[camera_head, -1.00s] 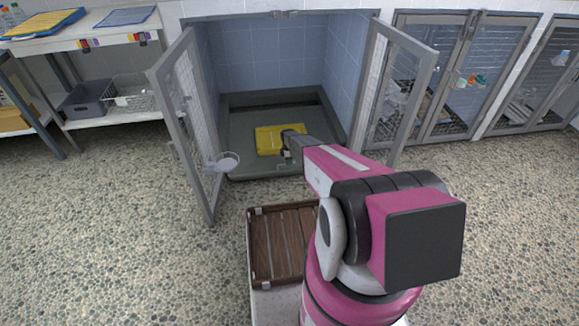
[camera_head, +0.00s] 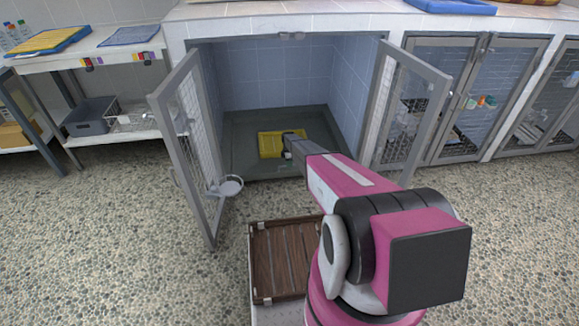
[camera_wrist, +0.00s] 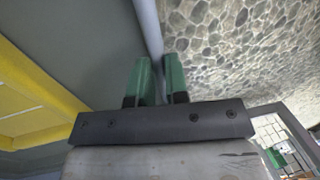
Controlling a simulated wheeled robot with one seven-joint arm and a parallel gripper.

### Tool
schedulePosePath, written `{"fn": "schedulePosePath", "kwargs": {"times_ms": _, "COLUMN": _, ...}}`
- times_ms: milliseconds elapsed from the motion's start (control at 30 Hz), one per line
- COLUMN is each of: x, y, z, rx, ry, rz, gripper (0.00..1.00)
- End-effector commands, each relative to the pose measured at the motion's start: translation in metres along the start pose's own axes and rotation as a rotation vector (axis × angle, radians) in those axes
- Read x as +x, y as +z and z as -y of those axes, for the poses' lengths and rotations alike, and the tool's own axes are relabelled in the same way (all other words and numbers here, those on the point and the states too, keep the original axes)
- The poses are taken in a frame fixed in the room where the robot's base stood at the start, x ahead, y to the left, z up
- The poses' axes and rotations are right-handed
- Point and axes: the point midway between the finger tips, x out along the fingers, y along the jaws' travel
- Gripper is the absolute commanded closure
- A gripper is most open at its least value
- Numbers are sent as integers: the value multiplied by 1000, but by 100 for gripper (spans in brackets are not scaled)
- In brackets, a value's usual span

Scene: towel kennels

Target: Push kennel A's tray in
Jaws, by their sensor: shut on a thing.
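Kennel A appears to be the open kennel (camera_head: 275,75) in the middle of the head view, with both doors swung out. Its dark grey-green tray (camera_head: 240,160) lies on the kennel floor, its front edge close to the opening. A yellow flat item (camera_head: 268,146) lies on the tray; it also shows at the left of the wrist view (camera_wrist: 30,95). My gripper (camera_head: 286,152) reaches into the opening, its tips partly hidden by my arm. In the wrist view, the green fingers of my gripper (camera_wrist: 157,78) are shut on the tray's grey front rim (camera_wrist: 148,30).
The left mesh door (camera_head: 190,135) carries a round bowl (camera_head: 230,186). The right mesh door (camera_head: 405,115) stands close to my arm. A brown slatted crate (camera_head: 285,260) sits low in front. Pebbled floor (camera_head: 110,240) is free at left. A shelf unit (camera_head: 115,45) stands at back left.

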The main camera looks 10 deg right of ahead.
Motion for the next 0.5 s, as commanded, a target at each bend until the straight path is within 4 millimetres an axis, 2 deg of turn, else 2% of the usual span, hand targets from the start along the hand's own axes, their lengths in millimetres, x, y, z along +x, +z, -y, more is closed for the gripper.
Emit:
{"fn": "schedulePosePath", "kwargs": {"times_ms": 367, "x": -2, "y": 0, "z": -8, "rx": 0, "ry": 13, "rz": 0, "gripper": 100}}
{"fn": "schedulePosePath", "kwargs": {"times_ms": 400, "x": -2, "y": 0, "z": -8, "rx": 0, "ry": 13, "rz": 0, "gripper": 72}}
{"fn": "schedulePosePath", "kwargs": {"times_ms": 433, "x": -2, "y": 0, "z": -8, "rx": 0, "ry": 12, "rz": 0, "gripper": 63}}
{"fn": "schedulePosePath", "kwargs": {"times_ms": 500, "x": -1, "y": 0, "z": -7, "rx": 0, "ry": 11, "rz": 0, "gripper": 60}}
